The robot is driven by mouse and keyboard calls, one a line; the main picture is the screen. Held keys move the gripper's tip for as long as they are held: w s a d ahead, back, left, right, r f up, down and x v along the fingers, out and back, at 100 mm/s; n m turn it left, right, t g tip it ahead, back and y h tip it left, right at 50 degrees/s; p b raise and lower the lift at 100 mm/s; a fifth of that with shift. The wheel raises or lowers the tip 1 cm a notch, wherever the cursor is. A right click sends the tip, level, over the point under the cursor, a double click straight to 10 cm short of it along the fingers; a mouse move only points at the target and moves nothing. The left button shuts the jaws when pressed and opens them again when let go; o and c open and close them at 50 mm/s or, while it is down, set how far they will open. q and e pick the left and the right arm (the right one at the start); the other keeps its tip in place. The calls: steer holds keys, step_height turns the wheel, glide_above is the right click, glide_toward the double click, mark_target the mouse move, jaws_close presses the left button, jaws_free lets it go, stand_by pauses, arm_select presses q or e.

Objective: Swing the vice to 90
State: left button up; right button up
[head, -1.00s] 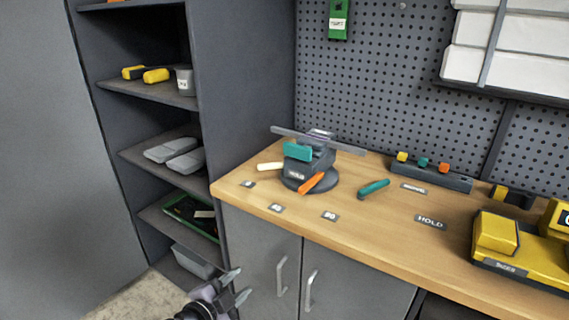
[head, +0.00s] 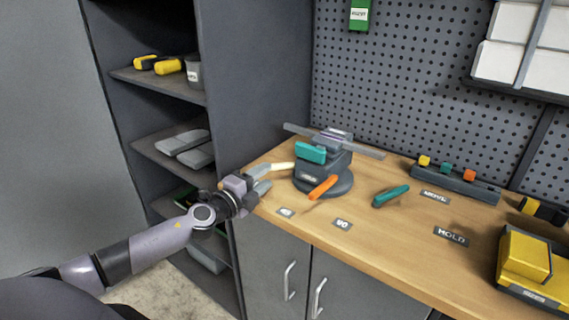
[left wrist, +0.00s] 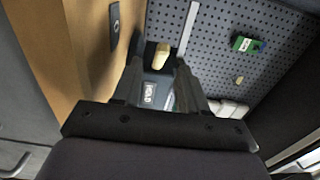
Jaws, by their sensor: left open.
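The vice (head: 335,180) stands on a round dark base on the wooden bench, with a teal block (head: 311,153) and a long grey bar across its top. A cream handle (head: 283,166) sticks out from its left side, and an orange lever (head: 322,187) points to the front. The 90 label (head: 342,224) lies in front of the vice. My left gripper (head: 266,179) is open at the handle's outer end. In the left wrist view the cream handle (left wrist: 158,57) shows between the open fingers (left wrist: 158,75); I cannot tell whether they touch it. My right gripper is out of view.
Another label (head: 286,212) lies left of the 90 label. A loose teal handle (head: 391,196) lies right of the vice. A rack of coloured knobs (head: 456,183) and a yellow machine (head: 530,265) stand further right. A shelf unit (head: 255,90) rises to the left.

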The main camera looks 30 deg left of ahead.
mark_target(275, 168)
arm_select(q)
steer(key=shift+w+d+r, duration=0.1)
steer(key=shift+w+r, duration=0.05)
steer(key=shift+w, duration=0.4)
steer(key=shift+w+d+b, duration=0.15)
steer(key=shift+w+b, duration=0.05)
steer(key=shift+w, duration=1.15)
steer(key=shift+w+d+b, duration=0.1)
steer(key=shift+w+b, duration=0.05)
steer(key=shift+w, duration=1.2)
jaws_close()
